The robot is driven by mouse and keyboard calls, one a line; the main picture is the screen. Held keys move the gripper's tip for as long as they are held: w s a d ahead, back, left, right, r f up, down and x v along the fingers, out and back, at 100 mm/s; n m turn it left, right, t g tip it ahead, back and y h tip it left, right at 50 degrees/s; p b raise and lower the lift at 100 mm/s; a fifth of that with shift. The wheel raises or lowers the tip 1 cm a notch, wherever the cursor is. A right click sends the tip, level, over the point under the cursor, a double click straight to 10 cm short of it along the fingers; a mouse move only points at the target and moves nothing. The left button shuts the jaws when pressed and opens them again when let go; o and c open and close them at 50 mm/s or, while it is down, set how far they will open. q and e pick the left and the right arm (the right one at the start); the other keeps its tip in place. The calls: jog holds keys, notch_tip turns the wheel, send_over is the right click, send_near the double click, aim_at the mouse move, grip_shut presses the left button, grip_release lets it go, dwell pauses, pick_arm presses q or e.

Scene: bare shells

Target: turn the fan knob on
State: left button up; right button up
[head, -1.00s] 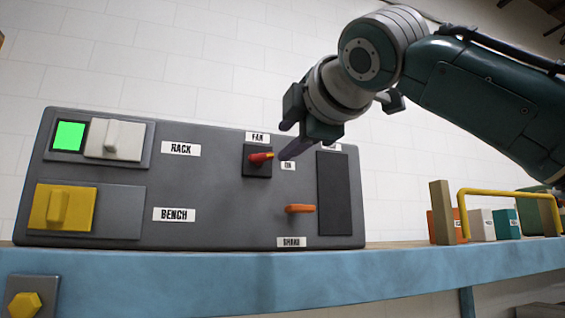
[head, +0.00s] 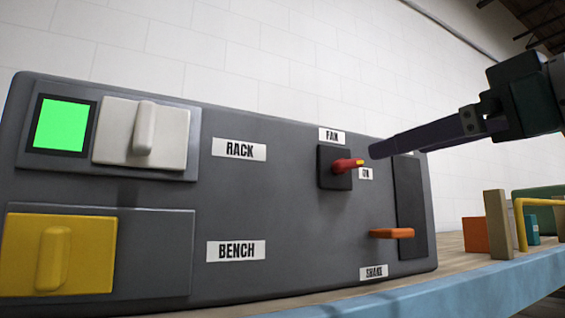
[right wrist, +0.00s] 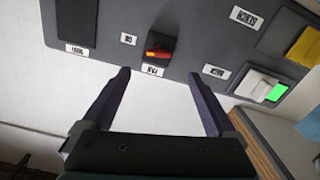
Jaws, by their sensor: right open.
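The fan knob (head: 347,164) is a red lever with a yellow tip on a black plate, under the FAN label (head: 331,135). It sticks out to the right near the ON label (head: 366,173); its exact turn angle is hard to tell. My right gripper (head: 376,151) is just right of the knob in the head view, its fingers pointing left, apart from it. In the right wrist view the gripper (right wrist: 160,75) has its two fingers spread, empty, with the fan knob (right wrist: 158,48) ahead between their lines. My left gripper is not in view.
The grey panel (head: 285,215) also bears a white RACK switch (head: 115,135) beside a green light (head: 61,124), a yellow BENCH switch (head: 25,255) and an orange lever (head: 391,233) on a dark slot. Boxes and a yellow bar (head: 519,230) stand at right on the shelf.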

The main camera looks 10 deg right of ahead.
jog(key=x, duration=0.9)
jog(key=shift+w+d, duration=0.1)
jog(key=c, duration=1.4)
jog(key=shift+o, duration=0.2)
jog(key=shift+m, duration=1.3)
jog(key=o, duration=1.4)
jog(key=shift+c, duration=0.2)
send_near(352, 163)
jog(key=shift+v, duration=0.8)
